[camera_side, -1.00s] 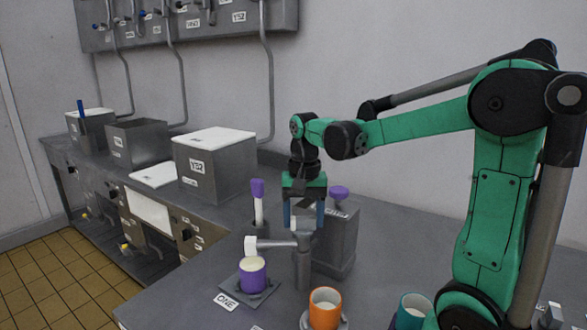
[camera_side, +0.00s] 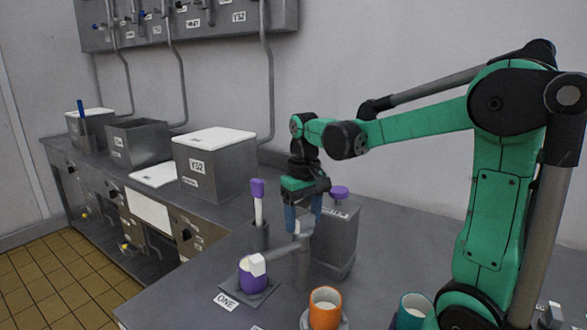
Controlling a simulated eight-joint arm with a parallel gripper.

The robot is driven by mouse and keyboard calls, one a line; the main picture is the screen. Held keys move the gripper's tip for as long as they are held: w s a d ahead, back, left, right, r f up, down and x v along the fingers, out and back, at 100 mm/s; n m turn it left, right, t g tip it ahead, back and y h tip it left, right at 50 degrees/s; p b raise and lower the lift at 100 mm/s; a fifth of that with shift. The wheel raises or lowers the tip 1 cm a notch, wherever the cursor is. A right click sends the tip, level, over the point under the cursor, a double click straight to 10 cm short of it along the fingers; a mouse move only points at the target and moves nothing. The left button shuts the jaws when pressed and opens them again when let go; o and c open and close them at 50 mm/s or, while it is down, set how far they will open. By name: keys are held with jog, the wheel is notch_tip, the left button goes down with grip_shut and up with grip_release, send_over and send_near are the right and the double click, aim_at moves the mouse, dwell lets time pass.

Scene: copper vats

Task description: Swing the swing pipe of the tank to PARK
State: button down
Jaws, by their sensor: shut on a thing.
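The swing pipe (camera_side: 283,252) is a grey arm on an upright post in front of a grey tank (camera_side: 335,240) with a purple knob. Its white spout end (camera_side: 257,264) hangs over a purple cup (camera_side: 253,280) by the label ONE (camera_side: 228,301). My gripper (camera_side: 303,217), with blue fingers, points down above the post and is shut on a small white part of the pipe (camera_side: 297,227), mostly hidden between the fingers. No PARK label is readable.
An orange cup (camera_side: 325,308) and a teal cup (camera_side: 411,311) stand at the front. A purple-capped white stick (camera_side: 258,202) stands upright in a holder left of my gripper. A lidded vat (camera_side: 214,165) stands behind. The bench right of the tank is clear.

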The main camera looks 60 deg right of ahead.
jog(key=shift+n, duration=2)
jog(key=shift+c, duration=0.4)
grip_release()
jog(key=shift+r, duration=2.85)
